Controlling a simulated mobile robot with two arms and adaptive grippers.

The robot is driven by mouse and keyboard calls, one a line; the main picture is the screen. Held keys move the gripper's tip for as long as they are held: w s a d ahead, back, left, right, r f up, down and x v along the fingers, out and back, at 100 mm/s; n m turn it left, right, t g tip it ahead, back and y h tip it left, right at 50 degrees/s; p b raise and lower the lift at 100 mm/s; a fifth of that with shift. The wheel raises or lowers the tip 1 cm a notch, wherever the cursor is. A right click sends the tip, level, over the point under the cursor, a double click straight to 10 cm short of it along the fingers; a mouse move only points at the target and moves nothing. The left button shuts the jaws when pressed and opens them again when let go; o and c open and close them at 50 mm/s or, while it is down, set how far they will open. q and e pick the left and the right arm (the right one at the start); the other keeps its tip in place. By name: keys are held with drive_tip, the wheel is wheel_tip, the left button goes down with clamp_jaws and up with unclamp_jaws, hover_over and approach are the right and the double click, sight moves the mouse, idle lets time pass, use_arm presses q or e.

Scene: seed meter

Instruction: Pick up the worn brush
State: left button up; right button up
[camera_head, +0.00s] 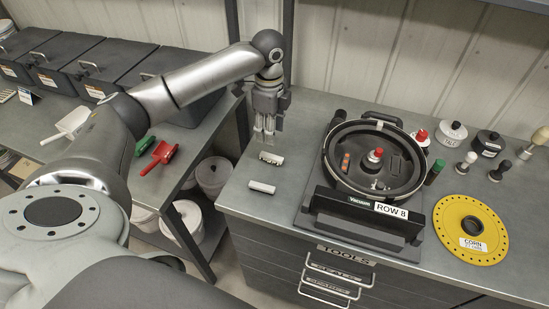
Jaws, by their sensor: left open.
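My left gripper (265,138) points down over the grey bench, open and empty, just behind and above a small white brush-like piece (271,158) with darker ends. A second small whitish piece (262,187) lies on the bench in front of it. Which of the two is the worn brush I cannot tell for sure. No contact between the fingers and the nearer piece is evident. The black round seed meter (331,180) stands to the right, open, with a red-topped knob (375,155) in its middle. My right gripper is not in view.
A yellow disc labelled CORN (442,237) lies at the right. Small bottles and knobs, including a white jar (451,134), stand behind it. The bench's left edge is near the pieces.

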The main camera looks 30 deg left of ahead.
sight(270, 155)
use_arm(q)
drive_tip(key=f, duration=0.3)
drive_tip(key=shift+s, duration=0.35)
drive_tip(key=f, duration=0.1)
drive_tip(key=f+p, duration=0.1)
drive_tip(key=f, duration=0.1)
drive_tip(key=f+p, duration=0.1)
drive_tip(key=f, duration=0.1)
drive_tip(key=shift+s+d, duration=0.1)
drive_tip(key=shift+d, duration=0.2)
drive_tip(key=shift+f, duration=0.35)
drive_tip(key=shift+c, duration=0.5)
clamp_jaws()
